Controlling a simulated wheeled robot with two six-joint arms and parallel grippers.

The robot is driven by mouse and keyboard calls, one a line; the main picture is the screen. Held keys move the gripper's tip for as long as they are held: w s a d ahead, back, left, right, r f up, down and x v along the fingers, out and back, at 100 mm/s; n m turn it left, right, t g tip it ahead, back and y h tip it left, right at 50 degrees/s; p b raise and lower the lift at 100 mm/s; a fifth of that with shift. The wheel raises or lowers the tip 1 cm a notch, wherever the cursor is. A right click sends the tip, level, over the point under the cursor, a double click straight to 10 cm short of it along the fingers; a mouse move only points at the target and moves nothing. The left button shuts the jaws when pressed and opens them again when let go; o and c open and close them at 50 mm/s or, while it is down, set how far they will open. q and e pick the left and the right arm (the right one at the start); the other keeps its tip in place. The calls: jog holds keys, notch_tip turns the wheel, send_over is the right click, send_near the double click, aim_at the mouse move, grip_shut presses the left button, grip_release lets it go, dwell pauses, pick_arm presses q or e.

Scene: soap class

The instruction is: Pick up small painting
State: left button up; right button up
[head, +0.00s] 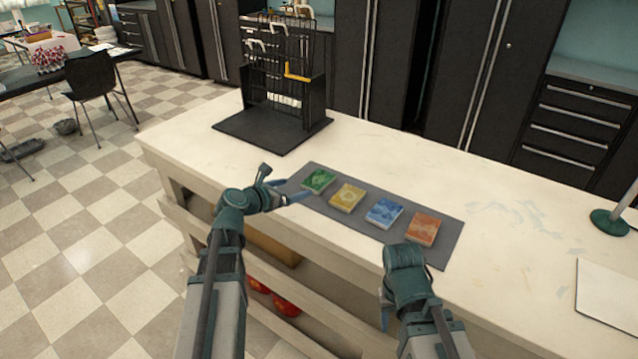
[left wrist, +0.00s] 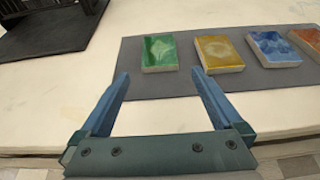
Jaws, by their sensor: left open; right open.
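Several small square painted blocks lie in a row on a grey mat (head: 292,188) on the white workbench. From left to right they are green (head: 318,181), yellow (head: 347,197), blue (head: 384,213) and orange (head: 423,229). My left gripper (head: 300,190) is open and empty at the mat's left end, close to the green block. In the left wrist view, the open fingers (left wrist: 163,88) are in front of the green block (left wrist: 159,52) and the yellow block (left wrist: 219,53), apart from both. My right gripper (head: 386,310) is low by the bench's front edge, below the orange block; its fingers are mostly hidden.
A black rack (head: 284,85) with hanging tools stands on a dark base at the bench's back left. A green lamp base (head: 610,222) and a white sheet (head: 606,292) are at the right. Bare bench lies between the mat and lamp.

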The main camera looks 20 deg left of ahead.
pick_arm(q)
jog(key=b, duration=0.2)
send_near(316, 181)
jog(key=shift+x, duration=1.05)
jog(key=shift+w+d+f, duration=0.1)
jog(key=shift+w+d, duration=0.2)
jog(key=shift+w, duration=0.1)
jog(key=shift+w+f, duration=0.1)
jog(key=b+x, duration=0.2)
jog(key=x, duration=0.2)
jog(key=shift+w+a+f, duration=0.1)
jog(key=shift+w+f, duration=0.1)
jog(key=shift+f, duration=0.05)
jog(key=shift+w, duration=0.3)
jog(key=shift+c, duration=0.4)
jog(key=c, duration=1)
